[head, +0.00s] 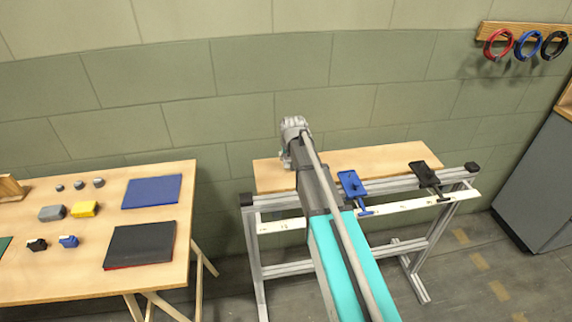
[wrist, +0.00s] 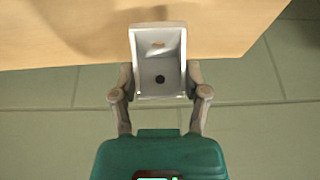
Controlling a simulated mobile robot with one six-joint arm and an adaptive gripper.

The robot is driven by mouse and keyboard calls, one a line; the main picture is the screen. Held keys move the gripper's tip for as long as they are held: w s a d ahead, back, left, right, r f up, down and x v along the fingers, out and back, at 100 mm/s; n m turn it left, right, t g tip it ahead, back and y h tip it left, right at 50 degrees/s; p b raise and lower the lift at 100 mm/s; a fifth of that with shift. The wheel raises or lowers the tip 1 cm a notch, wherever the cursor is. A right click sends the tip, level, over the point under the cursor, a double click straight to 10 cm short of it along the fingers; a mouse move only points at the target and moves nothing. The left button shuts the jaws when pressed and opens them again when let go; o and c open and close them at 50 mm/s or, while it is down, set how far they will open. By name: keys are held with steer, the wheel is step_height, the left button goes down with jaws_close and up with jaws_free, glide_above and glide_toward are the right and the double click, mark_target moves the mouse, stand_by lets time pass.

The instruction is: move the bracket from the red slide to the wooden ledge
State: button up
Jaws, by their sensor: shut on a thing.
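The bracket (wrist: 158,55) is a pale grey, tray-shaped piece with a dark round hole and a small tan oval mark. My gripper (wrist: 160,84) is shut on it, one finger at each side. In the head view my gripper (head: 294,130) is at the far end of my arm, over the left part of the wooden ledge (head: 268,177); I cannot pick out the bracket there. In the wrist view the ledge (wrist: 75,35) lies behind the bracket, with a soft shadow on it. I cannot tell whether they touch. No red slide shows; my arm covers part of the rail.
A blue slide (head: 350,184) and a black slide (head: 425,174) sit on the metal frame (head: 255,240) right of my arm. A wooden table (head: 60,290) with small blocks and mats stands left. Coloured rings (head: 528,45) hang on the wall at right.

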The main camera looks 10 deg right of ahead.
mark_target(288, 161)
steer(key=shift+w+f+b, duration=0.3)
steer(key=shift+f+b, duration=0.05)
steer(key=shift+f, duration=0.2)
steer(key=shift+f+b, duration=1.2)
steer(key=shift+f, duration=0.05)
steer(key=shift+f, duration=0.15)
steer(key=o, duration=1.2)
steer(key=shift+c, duration=0.2)
steer(key=shift+r, duration=0.2)
steer(key=p+v, duration=1.1)
steer(key=v, duration=0.1)
